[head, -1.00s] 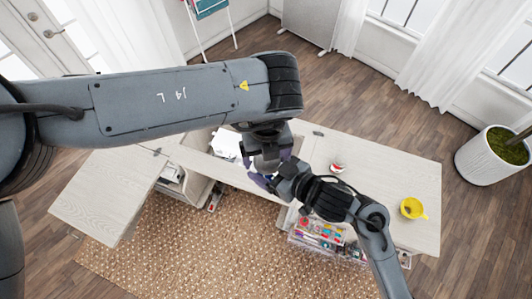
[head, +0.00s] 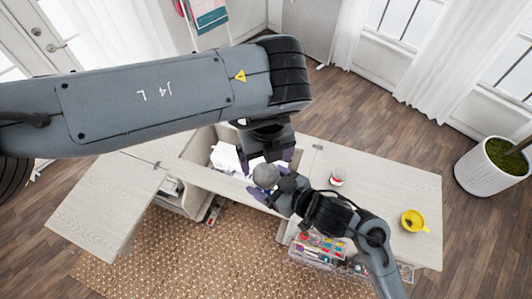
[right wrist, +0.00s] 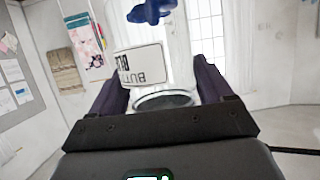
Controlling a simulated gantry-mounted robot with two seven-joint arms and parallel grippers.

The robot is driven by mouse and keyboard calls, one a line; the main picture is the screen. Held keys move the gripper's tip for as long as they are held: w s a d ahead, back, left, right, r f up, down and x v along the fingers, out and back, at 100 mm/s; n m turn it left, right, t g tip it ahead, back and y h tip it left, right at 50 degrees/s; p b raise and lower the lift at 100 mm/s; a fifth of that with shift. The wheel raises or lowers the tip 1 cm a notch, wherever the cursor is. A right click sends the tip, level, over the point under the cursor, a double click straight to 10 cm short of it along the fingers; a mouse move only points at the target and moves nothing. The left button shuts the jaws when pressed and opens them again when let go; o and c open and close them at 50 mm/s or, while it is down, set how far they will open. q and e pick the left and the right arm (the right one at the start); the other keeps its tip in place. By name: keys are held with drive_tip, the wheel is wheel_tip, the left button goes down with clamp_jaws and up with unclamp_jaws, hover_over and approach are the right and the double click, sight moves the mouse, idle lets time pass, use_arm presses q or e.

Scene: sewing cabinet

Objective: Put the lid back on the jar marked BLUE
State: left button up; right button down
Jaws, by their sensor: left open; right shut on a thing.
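My right gripper (head: 268,184) is shut on a clear jar. In the right wrist view the jar's white label (right wrist: 140,66) is upside down, with partly readable letters like BUTT and BLU. A dark-edged round rim (right wrist: 163,99) shows between the fingers, and a dark blue mass (right wrist: 151,11) at the top edge, perhaps the contents. In the head view a grey round top (head: 265,175) shows at the right gripper; I cannot tell whether it is the lid. My left gripper (head: 267,158) is open just above and behind it, its fingers partly hidden. No separate lid can be made out.
A small red-and-white container (head: 338,178) and a yellow cup (head: 413,220) stand on the pale cabinet top (head: 375,185), with clear room between them. The opened cabinet shows white things (head: 226,157) inside. A clear organiser (head: 322,246) with colourful items is below the front edge.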

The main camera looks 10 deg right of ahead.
sight(266, 174)
use_arm(q)
wheel_tip(266, 174, up, 3)
drive_tip(key=n, duration=0.5)
drive_tip(key=shift+f, duration=0.1)
drive_tip(key=shift+f, duration=4)
drive_tip(key=c, duration=1.1)
drive_tip(key=m, duration=0.6)
drive_tip(key=o, duration=1.1)
drive_tip(key=shift+o, duration=0.2)
